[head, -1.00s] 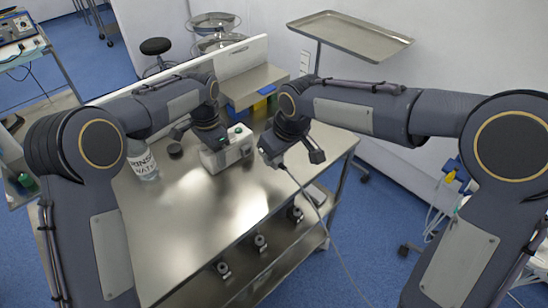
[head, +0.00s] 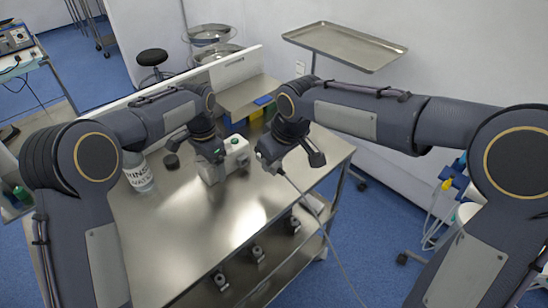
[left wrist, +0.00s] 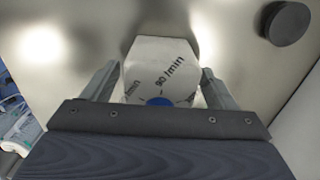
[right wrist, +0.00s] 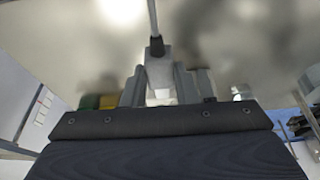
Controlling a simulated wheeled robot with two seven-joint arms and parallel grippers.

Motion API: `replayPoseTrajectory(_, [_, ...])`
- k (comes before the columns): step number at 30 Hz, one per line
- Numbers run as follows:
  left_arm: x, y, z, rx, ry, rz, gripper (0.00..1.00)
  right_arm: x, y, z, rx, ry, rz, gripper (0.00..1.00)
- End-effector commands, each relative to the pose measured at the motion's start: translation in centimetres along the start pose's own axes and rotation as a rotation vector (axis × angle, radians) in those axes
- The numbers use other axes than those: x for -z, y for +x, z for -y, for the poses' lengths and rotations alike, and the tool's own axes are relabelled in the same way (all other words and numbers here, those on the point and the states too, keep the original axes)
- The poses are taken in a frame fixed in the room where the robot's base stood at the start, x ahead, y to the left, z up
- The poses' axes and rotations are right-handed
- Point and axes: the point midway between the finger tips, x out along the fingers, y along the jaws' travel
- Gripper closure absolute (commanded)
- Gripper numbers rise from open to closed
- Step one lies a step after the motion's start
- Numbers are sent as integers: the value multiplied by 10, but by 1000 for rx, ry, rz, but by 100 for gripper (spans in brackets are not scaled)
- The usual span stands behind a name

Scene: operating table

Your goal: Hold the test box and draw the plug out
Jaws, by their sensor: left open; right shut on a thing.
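The test box (head: 236,160) is a pale box with a green part on top, standing on the steel table. My left gripper (head: 203,150) is over its left end. In the left wrist view a white face marked "90 /min" (left wrist: 160,65) and a blue part sit between the open fingers (left wrist: 158,85), with small gaps beside them. My right gripper (head: 268,162) is right of the box, apart from it. In the right wrist view it is shut on the pale plug (right wrist: 159,72), whose dark collar and grey cable lead away.
A labelled water bottle (head: 138,173) and a dark round puck (head: 171,161) stand left of the box. Coloured bins (head: 257,112) sit behind it under a steel shelf. The front of the table (head: 185,235) is clear. The cable (head: 325,235) hangs over the table's right edge.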

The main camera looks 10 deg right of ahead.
Motion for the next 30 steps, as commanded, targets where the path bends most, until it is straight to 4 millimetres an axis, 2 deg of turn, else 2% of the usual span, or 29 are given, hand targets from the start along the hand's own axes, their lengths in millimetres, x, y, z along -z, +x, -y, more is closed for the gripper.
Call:
replayPoseTrajectory(4, [0, -5, 0, 1, 0, -1, 20, 0, 0, 0, 0, 0, 0, 100])
replayPoseTrajectory(7, [1, -18, 1, 2, -1, -3, 20, 0, 0, 0, 0, 0, 0, 100])
replayPoseTrajectory(15, [1, -76, 0, 2, -1, -4, 20, 0, 0, 0, 0, 0, 0, 100])
replayPoseTrajectory(21, [1, -107, 0, 1, 1, -2, 20, 0, 0, 0, 0, 0, 0, 100])
replayPoseTrajectory(25, [1, -117, 0, 0, 1, -1, 20, 0, 0, 0, 0, 0, 0, 100])
replayPoseTrajectory(30, [0, -120, 0, 0, 1, 0, 20, 0, 0, 0, 0, 0, 0, 100])
